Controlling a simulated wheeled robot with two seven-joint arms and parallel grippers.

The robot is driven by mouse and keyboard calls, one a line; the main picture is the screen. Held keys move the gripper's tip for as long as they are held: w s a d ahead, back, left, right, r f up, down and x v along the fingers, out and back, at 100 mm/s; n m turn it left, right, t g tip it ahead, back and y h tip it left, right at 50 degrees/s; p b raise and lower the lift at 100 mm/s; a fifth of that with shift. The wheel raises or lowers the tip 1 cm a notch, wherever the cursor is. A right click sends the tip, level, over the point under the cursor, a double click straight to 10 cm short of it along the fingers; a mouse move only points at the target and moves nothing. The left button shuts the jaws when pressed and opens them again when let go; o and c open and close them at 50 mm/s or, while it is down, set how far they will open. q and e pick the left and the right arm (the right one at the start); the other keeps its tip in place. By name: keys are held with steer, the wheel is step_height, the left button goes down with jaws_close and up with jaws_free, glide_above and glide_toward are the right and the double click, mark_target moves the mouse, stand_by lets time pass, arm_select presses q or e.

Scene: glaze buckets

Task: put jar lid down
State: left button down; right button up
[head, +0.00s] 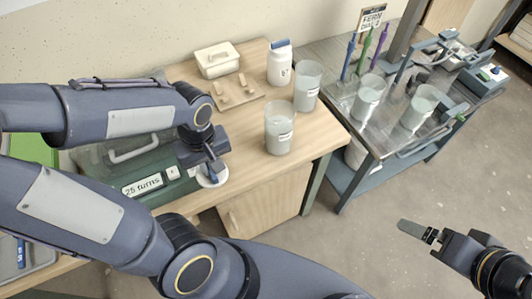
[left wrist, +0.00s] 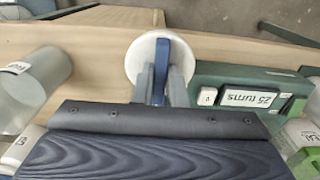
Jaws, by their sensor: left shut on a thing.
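The jar lid is a white disc with a raised blue grip (head: 213,178). My left gripper (head: 212,164) is shut on the blue grip, with the disc below the fingers. The lid is at the front edge of the wooden table (head: 262,170), just right of a green machine labelled "25 turns" (head: 160,182). I cannot tell whether it touches the tabletop. In the left wrist view the lid (left wrist: 142,55) lies beyond the fingertips (left wrist: 160,88), left of the machine (left wrist: 245,90). My right gripper (head: 418,232) is over the floor at lower right, apart from everything.
Two translucent buckets (head: 279,130) (head: 306,88) and a white jar with a blue top (head: 280,65) stand on the table. A white box (head: 217,60) is at the back. A metal bench (head: 345,115) at right holds more buckets. Bare tabletop shows between lid and front bucket.

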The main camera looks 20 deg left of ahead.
arm_select(q)
steer(key=w+f, duration=0.3)
steer(key=w, duration=0.1)
steer(key=w+d+f, duration=0.1)
steer(key=w+f, duration=0.2)
steer(key=w, duration=0.1)
steer(key=w+f, duration=0.3)
steer(key=w, duration=0.1)
steer(key=shift+w+d, duration=0.3)
steer(key=shift+w, duration=0.1)
steer(key=shift+w+f, duration=0.15)
steer(key=shift+w+d+f, duration=0.1)
steer(key=shift+w+f, duration=0.05)
steer(key=shift+f, duration=1.6)
steer(key=shift+f, duration=0.25)
steer(key=c, duration=1.5)
jaws_free()
steer(key=shift+o, duration=0.2)
steer(key=shift+r, duration=0.1)
